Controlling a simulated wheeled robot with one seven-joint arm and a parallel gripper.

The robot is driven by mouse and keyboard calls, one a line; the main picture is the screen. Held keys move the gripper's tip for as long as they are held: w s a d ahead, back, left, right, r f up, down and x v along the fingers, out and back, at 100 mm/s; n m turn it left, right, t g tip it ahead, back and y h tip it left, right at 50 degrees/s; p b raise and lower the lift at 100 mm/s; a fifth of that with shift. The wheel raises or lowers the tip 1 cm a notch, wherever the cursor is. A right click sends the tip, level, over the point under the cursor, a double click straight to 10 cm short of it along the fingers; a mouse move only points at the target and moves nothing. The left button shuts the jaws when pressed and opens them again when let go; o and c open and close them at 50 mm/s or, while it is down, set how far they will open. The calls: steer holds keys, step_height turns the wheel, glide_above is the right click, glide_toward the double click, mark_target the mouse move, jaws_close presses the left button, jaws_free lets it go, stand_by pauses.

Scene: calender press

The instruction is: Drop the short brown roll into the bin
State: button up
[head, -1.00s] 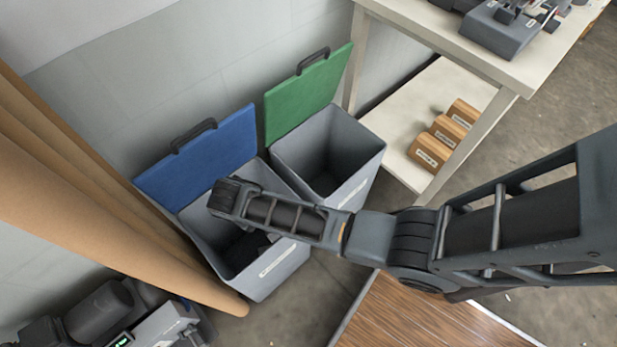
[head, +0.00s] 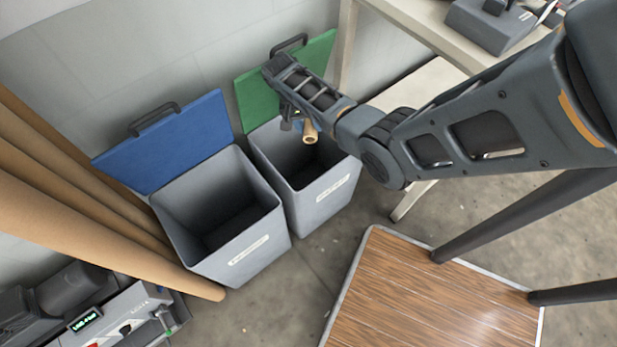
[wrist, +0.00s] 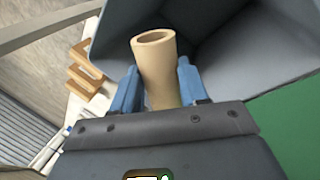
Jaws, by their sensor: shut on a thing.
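The short brown roll (head: 310,131) is a tan hollow tube. My gripper (head: 297,117) is shut on it and holds it over the mouth of the grey bin with the green lid (head: 338,190). In the wrist view the roll (wrist: 155,62) stands between my two blue fingers (wrist: 160,92), its open end pointing away from the palm, with the grey bin's inside walls (wrist: 235,45) beyond it. The grey bin with the blue lid (head: 265,250) stands open to the left. The labels on both bins are too small to read.
Long brown rolls (head: 90,215) lean against the wall at the left. A grey machine (head: 130,310) stands at the lower left. A white table (head: 430,25) is at the upper right, and a wooden-topped platform (head: 420,295) is in front.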

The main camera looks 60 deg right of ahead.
steer(key=shift+s+d+m, duration=0.35)
steer(key=shift+d+m, duration=0.05)
steer(key=shift+d, duration=0.25)
steer(key=shift+f, duration=0.1)
step_height(320, 180, down, 6)
steer(key=b, duration=0.6)
steer(key=shift+r, duration=0.2)
steer(key=o, duration=1.1)
step_height(320, 180, up, 4)
steer(key=shift+r+p, duration=0.15)
steer(key=shift+p, duration=0.4)
steer(key=s+d+r+p, duration=0.1)
steer(key=s+d+r, duration=0.5)
steer(key=s, duration=0.3)
steer(key=shift+s+d+r, duration=0.25)
steer(key=shift+s+r, duration=0.05)
steer(key=shift+s, duration=0.1)
